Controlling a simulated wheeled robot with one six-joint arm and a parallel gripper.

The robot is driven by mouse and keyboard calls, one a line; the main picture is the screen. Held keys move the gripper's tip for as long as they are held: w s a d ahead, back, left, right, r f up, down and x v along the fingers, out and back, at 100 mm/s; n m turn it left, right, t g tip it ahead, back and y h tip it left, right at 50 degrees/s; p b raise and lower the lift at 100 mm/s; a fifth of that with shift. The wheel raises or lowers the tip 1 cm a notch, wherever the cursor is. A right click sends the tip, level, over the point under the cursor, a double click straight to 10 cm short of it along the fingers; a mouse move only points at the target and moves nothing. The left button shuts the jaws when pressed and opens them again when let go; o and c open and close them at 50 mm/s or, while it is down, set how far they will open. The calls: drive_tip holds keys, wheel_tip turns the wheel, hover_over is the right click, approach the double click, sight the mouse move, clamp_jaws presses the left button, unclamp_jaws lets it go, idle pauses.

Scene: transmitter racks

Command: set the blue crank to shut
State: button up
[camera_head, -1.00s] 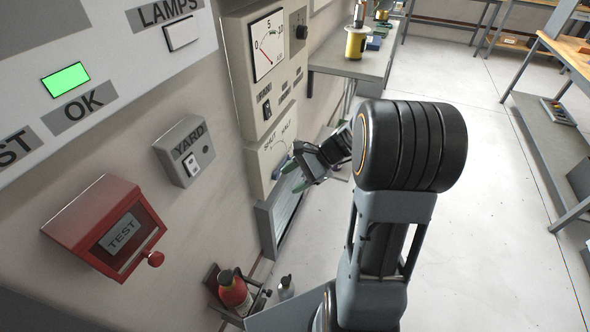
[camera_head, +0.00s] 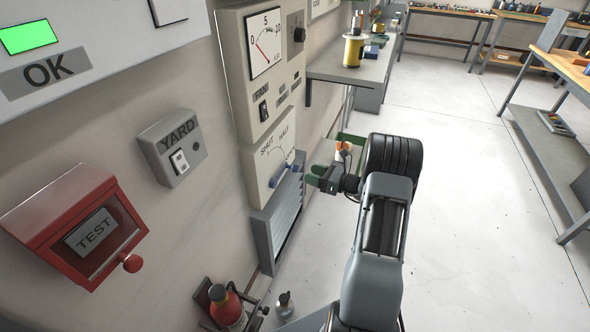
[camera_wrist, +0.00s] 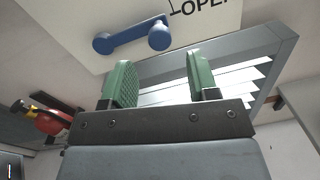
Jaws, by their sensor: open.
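My gripper (camera_head: 313,176) is open and empty, out to the right of the crank in the head view. In the wrist view its two green fingers (camera_wrist: 161,82) stand apart below the crank, not touching it. The SHUT mark is outside the wrist view.
A grey louvred vent (camera_head: 275,225) is under the crank panel. A red TEST box (camera_head: 75,225), a YARD switch box (camera_head: 172,148) and a red extinguisher (camera_head: 228,308) are to the left. A grey bench (camera_head: 350,68) stands beyond.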

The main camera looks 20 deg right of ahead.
sight(298, 169)
drive_tip(key=shift+x, duration=3.6)
drive_tip(key=shift+s, duration=0.1)
clamp_jaws()
